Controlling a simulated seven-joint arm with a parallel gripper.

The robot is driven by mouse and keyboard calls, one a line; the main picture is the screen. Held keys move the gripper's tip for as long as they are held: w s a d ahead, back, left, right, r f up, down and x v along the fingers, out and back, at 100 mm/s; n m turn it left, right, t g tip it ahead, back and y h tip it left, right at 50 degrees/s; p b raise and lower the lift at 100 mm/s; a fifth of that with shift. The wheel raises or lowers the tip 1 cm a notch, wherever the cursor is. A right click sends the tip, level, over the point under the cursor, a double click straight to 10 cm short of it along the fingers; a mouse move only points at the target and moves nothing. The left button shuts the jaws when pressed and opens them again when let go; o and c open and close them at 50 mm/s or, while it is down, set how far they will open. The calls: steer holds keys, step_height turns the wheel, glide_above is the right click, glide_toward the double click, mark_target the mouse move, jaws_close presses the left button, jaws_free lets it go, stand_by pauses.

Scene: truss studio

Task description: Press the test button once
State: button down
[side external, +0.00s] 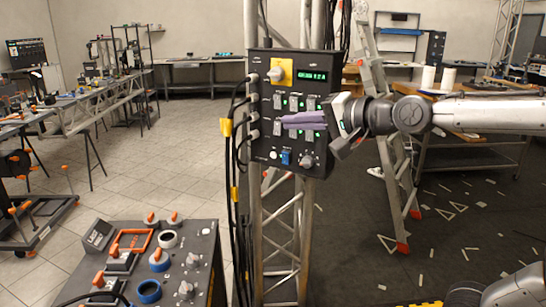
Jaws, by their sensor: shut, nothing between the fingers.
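A dark control panel (263,178) is mounted upright on a metal truss in the side external view. Its lower row has a white round button (273,155), a small blue button or switch (286,158) and a grey knob (307,162). The labels are too small to read, so I cannot tell which one is the test button. My gripper (286,120) comes from the right, with its purple fingers shut and empty. The fingers are in front of the middle switches, above the lower row, and hide part of them. I cannot tell whether they touch the panel.
A console with knobs (150,265) stands at the lower left. A ladder (388,150) stands behind my arm.

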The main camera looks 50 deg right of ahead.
mark_target(274, 155)
steer(key=w+d+f+m+t+h, duration=0.1)
steer(key=w+d+m+h, duration=0.35)
steer(key=w+m, duration=0.4)
steer(key=w+d+m+t+h, duration=0.1)
steer(key=w+d+m+h, duration=0.35)
steer(key=w, duration=0.65)
steer(key=w+d+f+m+g, duration=0.1)
steer(key=w+d+f+m, duration=0.1)
steer(key=f, duration=1)
steer(key=w+d+f+m+g, duration=0.2)
steer(key=w+d+f+m, duration=0.1)
steer(key=f, duration=0.9)
steer(key=shift+w+d+f+h, duration=0.2)
steer(key=shift+w+d+h, duration=0.1)
steer(key=shift+w+d, duration=0.7)
steer(key=shift+w+d, duration=0.25)
steer(key=shift+d, duration=1.15)
steer(key=shift+w+d, duration=0.3)
steer(key=shift+d, duration=1.1)
steer(key=shift+w+d, duration=0.25)
steer(key=shift+d, duration=1.15)
steer(key=shift+d, duration=0.15)
steer(key=shift+w+d, duration=0.1)
steer(key=shift+d, duration=0.15)
